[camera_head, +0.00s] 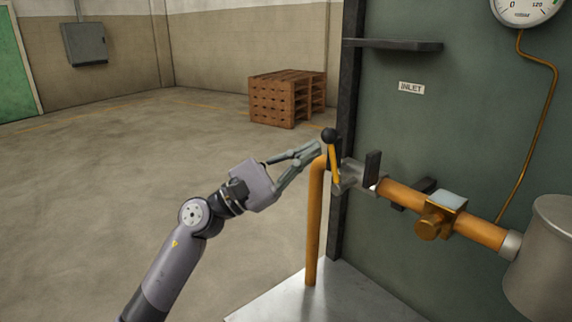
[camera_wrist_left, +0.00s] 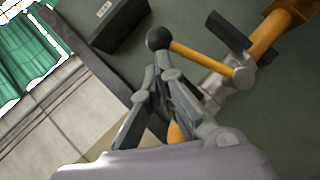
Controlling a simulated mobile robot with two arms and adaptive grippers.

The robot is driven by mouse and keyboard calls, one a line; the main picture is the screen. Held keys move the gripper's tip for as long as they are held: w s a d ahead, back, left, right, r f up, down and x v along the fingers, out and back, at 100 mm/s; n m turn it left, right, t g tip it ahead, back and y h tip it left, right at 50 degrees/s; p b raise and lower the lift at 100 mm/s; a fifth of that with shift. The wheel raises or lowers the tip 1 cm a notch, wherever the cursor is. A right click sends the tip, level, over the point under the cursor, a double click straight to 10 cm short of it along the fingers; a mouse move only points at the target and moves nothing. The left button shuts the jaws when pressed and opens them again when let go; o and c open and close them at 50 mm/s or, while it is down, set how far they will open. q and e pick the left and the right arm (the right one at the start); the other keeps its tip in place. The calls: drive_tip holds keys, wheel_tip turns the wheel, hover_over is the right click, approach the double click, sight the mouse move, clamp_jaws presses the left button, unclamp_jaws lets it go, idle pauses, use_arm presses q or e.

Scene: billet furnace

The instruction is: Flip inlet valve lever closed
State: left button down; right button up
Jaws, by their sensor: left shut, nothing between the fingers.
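The inlet valve lever (camera_head: 334,160) is a yellow rod with a black ball knob (camera_head: 329,135). In the head view it stands nearly upright above the grey valve body (camera_head: 352,176), left of the horizontal orange pipe (camera_head: 400,195). In the left wrist view the lever (camera_wrist_left: 205,57) runs from the black knob (camera_wrist_left: 159,38) to its pivot at the right. My left gripper (camera_head: 318,150) is shut and empty, with its fingertips close to the left of the knob and lever. I cannot tell whether they touch. My right gripper is out of view.
A vertical orange pipe (camera_head: 315,225) stands just below my fingertips. A green panel (camera_head: 460,130) with an INLET label (camera_head: 411,88) and a dark shelf bracket (camera_head: 395,45) rises behind the valve. A metal tank (camera_head: 545,250) is at the right. Open floor lies left.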

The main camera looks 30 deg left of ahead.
use_arm(q)
drive_tip(key=v, duration=1.1)
drive_tip(key=shift+s+a, duration=0.2)
drive_tip(key=shift+f, duration=0.1)
